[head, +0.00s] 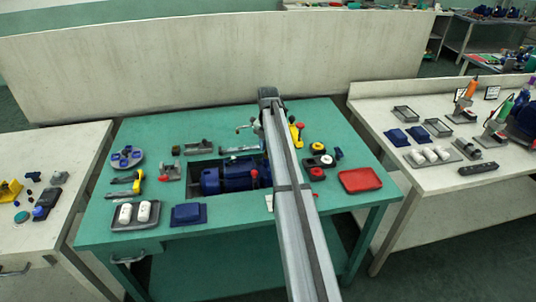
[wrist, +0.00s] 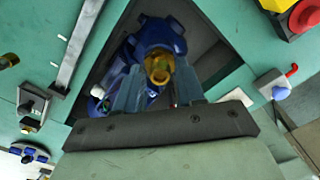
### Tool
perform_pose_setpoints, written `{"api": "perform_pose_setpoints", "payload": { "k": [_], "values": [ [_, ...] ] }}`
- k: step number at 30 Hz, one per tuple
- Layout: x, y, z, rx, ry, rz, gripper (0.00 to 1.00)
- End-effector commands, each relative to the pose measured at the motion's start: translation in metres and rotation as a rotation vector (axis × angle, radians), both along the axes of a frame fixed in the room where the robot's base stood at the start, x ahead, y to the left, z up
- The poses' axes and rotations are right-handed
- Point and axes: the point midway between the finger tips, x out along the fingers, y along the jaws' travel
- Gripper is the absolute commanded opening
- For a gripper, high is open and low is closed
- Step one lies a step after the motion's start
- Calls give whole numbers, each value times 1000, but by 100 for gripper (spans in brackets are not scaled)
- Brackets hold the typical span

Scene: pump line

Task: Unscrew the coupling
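A blue pump (head: 224,179) lies in a dark recess in the green table, partly hidden by my arm in the head view. In the wrist view the blue pump body (wrist: 163,33) carries a yellow-brass ring-shaped fitting (wrist: 159,66), which looks like the coupling. My gripper (wrist: 157,82) points at this fitting, with its two grey fingers spread apart, one on each side of its lower part. I see no clear contact, and the depth between fingertips and fitting is hard to judge. The fingertips cannot be made out in the head view.
A red tray (head: 360,180), a blue tray (head: 188,215) and a grey tray with white cylinders (head: 136,215) stand on the green table. A yellow-handled tool (head: 138,182) lies at left. A yellow block with a red knob (wrist: 302,14) shows at the wrist view's upper right.

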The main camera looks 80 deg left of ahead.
Motion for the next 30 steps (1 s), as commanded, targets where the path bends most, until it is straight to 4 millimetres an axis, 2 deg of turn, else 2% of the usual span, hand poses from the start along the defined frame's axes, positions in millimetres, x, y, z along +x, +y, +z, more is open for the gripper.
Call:
{"api": "perform_pose_setpoints", "payload": {
  "k": [21, 30],
  "values": [
    [0, 0, 42, 0, 0, 0, 38],
    [0, 0, 44, 0, 0, 0, 38]
  ]
}}
